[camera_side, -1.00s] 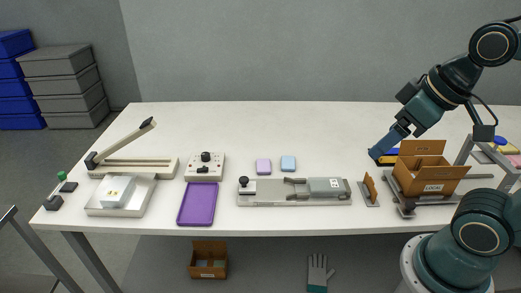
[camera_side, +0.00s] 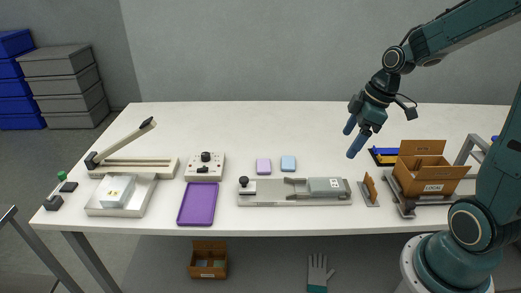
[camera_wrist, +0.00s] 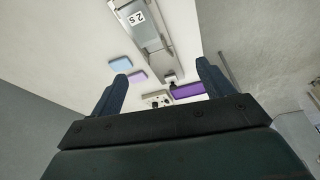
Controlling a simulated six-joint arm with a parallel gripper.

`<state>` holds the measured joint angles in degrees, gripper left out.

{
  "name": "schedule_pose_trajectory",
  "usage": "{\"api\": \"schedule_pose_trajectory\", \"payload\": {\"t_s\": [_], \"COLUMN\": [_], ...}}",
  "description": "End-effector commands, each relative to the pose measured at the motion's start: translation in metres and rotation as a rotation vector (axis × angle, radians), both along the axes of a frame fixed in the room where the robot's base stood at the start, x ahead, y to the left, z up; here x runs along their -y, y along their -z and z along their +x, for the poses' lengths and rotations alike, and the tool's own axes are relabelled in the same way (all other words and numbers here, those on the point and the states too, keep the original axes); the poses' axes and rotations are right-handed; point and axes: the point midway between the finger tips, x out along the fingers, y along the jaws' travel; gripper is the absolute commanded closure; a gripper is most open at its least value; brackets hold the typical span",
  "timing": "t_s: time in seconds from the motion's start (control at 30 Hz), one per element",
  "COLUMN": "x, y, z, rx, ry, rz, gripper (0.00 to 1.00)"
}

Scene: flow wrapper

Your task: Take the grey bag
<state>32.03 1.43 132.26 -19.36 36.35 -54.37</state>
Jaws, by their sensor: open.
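A grey block-like packet with a small white label (camera_side: 324,185), which looks like the grey bag, lies at the right end of a long metal fixture (camera_side: 270,197). Its white "25" label (camera_wrist: 136,18) shows near the top of the wrist view. My gripper (camera_side: 354,138) is open and empty, its blue fingers apart, in the air above and to the right of the packet in the side view. The fingers also show in the wrist view (camera_wrist: 163,85), with nothing between them. A pale packet (camera_side: 117,189) lies in the white tray at the left.
A purple tray (camera_side: 198,206), a control box (camera_side: 205,168), and lilac (camera_side: 263,166) and blue (camera_side: 288,163) blocks are on the table. A small brown upright piece (camera_side: 370,187) and an open carton (camera_side: 425,178) stand right of the fixture. The table's back middle is clear.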

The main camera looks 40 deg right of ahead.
Motion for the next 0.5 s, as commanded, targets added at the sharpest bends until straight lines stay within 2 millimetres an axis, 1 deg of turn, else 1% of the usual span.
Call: {"api": "schedule_pose_trajectory", "payload": {"t_s": [0.03,0.1,0.3,0.4,0.5], "x": [0.009,0.019,0.044,0.051,0.055], "y": [0.01,0.021,0.049,0.058,0.063], "z": [0.003,0.006,0.012,0.012,0.013], "rx": [-0.003,0.001,0.028,0.04,0.048], "ry": [-0.018,-0.053,-0.133,-0.157,-0.17], "rz": [0.013,0.027,0.06,0.071,0.075], "gripper": [0.2,0.2,0.2,0.2,0.2]}}
